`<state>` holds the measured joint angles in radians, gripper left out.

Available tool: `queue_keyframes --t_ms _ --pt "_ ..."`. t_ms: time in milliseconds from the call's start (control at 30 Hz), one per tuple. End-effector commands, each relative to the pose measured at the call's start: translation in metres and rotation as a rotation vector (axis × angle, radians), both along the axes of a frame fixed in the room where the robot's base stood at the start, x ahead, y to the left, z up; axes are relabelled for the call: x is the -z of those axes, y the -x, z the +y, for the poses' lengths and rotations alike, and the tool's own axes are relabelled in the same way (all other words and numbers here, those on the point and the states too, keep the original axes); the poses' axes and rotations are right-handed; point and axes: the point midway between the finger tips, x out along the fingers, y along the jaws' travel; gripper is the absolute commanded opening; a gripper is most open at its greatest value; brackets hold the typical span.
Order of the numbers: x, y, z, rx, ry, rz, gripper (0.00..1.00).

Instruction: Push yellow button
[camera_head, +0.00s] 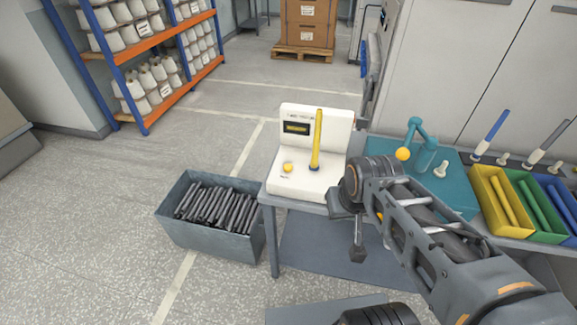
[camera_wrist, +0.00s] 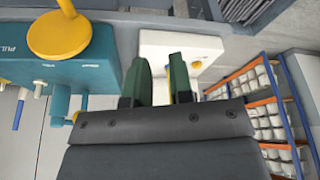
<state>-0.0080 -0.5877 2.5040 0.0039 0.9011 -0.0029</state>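The yellow button (camera_head: 288,167) is a small dome on the sloped front of a white machine (camera_head: 303,187). A yellow tube (camera_head: 317,140) stands upright on the machine to the right of the button, near a small display (camera_head: 297,128). My gripper (camera_wrist: 161,75) has its two dark green fingers apart, with nothing held between them. In the wrist view the white machine (camera_wrist: 180,46) is beyond the fingertips, and a small yellow spot there may be the button. In the head view my arm is to the right of the machine, apart from the button.
Yellow, green and blue trays (camera_head: 497,222) lie farther right. A grey bin (camera_head: 215,241) of dark rods is on the floor, left.

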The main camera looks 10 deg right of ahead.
Motion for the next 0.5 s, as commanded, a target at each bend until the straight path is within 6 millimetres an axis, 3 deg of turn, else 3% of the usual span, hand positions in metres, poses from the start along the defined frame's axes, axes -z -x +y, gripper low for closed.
queue_keyframes --t_ms 200,500 --pt "0.0 0.0 0.0 0.0 0.0 0.0 0.0" --pt "0.0 0.0 0.0 0.0 0.0 0.0 0.0"
